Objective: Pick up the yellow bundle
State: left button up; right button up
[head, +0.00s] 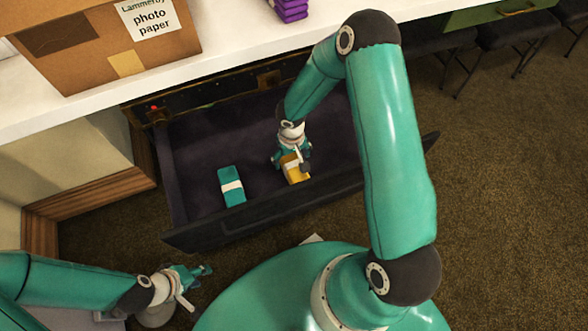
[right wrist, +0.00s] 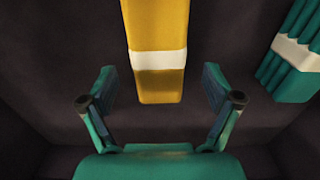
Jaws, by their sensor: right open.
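The yellow bundle (head: 295,169) with a white band lies in the open drawer, near its front wall. My right gripper (head: 292,160) reaches down into the drawer over it and hides part of it in the head view. In the right wrist view the yellow bundle (right wrist: 157,85) lies between the two spread fingers of my right gripper (right wrist: 160,90), with a gap on each side. My left gripper (head: 192,283) is outside the drawer at the lower left, away from the bundle; its fingers look spread apart and empty.
A teal bundle (head: 231,186) with a white band lies left of the yellow one in the drawer (head: 290,205). It also shows in the right wrist view (right wrist: 295,55). A cardboard box (head: 100,45) and a purple stack (head: 290,8) stand on the white counter (head: 225,45) above.

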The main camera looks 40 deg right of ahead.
aim_at(294, 164)
jog(key=f+b, duration=0.1)
jog(key=f, duration=0.1)
jog(key=s+f, duration=0.1)
jog(key=f, duration=0.1)
jog(key=shift+f+b, duration=0.35)
jog(key=shift+b, duration=0.05)
jog(key=shift+f, duration=0.35)
jog(key=c, duration=1.4)
jog(key=shift+r, duration=0.1)
